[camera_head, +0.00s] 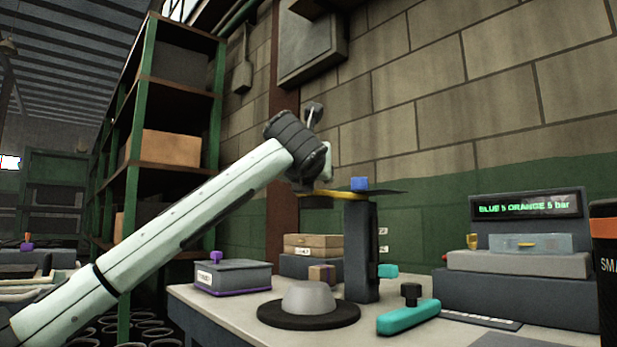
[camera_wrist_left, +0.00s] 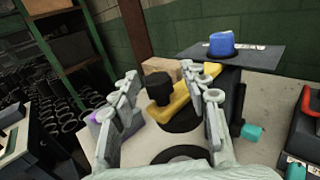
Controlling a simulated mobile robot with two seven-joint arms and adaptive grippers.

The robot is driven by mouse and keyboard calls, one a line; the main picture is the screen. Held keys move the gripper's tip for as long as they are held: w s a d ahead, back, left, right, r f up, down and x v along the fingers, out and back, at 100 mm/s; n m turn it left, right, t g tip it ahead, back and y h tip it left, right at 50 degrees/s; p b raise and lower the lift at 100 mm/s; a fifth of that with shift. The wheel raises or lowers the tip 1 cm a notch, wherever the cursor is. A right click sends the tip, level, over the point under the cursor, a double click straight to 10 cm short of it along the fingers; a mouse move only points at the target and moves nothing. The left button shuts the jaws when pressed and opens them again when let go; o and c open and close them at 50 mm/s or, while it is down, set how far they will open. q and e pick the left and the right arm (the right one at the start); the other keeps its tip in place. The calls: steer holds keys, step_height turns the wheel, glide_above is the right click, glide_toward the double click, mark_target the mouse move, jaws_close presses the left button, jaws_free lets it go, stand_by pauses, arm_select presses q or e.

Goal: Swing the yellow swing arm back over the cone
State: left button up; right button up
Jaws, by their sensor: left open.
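The yellow swing arm (camera_head: 325,194) reaches left from the top of a dark post (camera_head: 361,250), with a blue knob (camera_head: 359,183) above the post. In the left wrist view the yellow arm (camera_wrist_left: 192,97) carries an upright black knob (camera_wrist_left: 159,88) at its near end. My left gripper (camera_head: 316,180) is at the arm's free end. In the wrist view its open fingers (camera_wrist_left: 171,90) stand on either side of the black knob, with gaps visible. The grey cone (camera_head: 308,297) sits on a black disc (camera_head: 270,314) on the table, below and in front. My right gripper is not in view.
A grey box with a purple knob (camera_head: 232,276) stands left of the cone. A teal handle (camera_head: 408,318) lies right of it. Wooden boxes (camera_head: 312,244) stand behind. A unit with a green-lettered display (camera_head: 525,206) stands at right.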

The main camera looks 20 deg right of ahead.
arm_select(q)
steer(key=v, duration=1.2)
stand_by(0.3)
